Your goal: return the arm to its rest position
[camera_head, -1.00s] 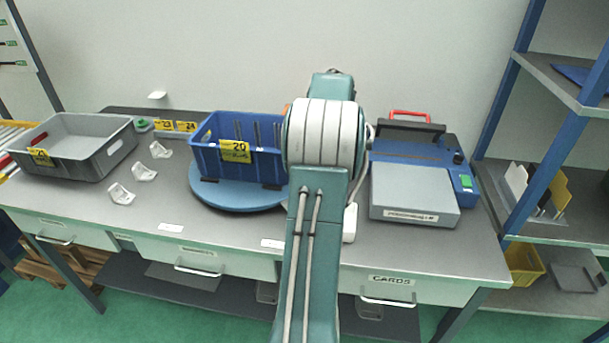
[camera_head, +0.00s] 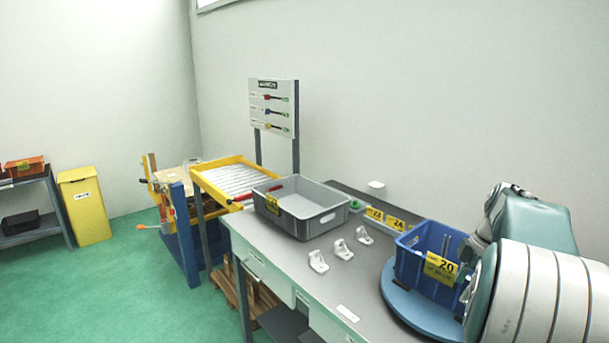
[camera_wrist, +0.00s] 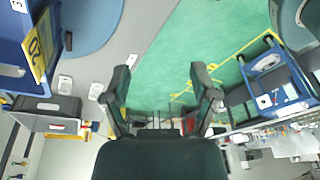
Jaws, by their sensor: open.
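My gripper (camera_wrist: 160,90) is open and empty in the wrist view, its two dark fingers spread apart over a view of the green floor. In the head view only my arm's thick teal and white links show at the lower right, in front of the blue turntable's right side. The gripper itself is not seen there. The blue bin marked 20 (camera_head: 413,258) stands on the round blue turntable (camera_head: 400,302); its corner also shows at the upper left of the wrist view (camera_wrist: 15,50).
A grey bin (camera_head: 318,228) and several white castings (camera_head: 342,249) sit on the grey workbench (camera_head: 300,278). A yellow roller rack (camera_head: 207,189) stands beyond the bench's left end. A yellow waste bin (camera_head: 87,208) is farther left. The green floor (camera_head: 150,290) at lower left is clear.

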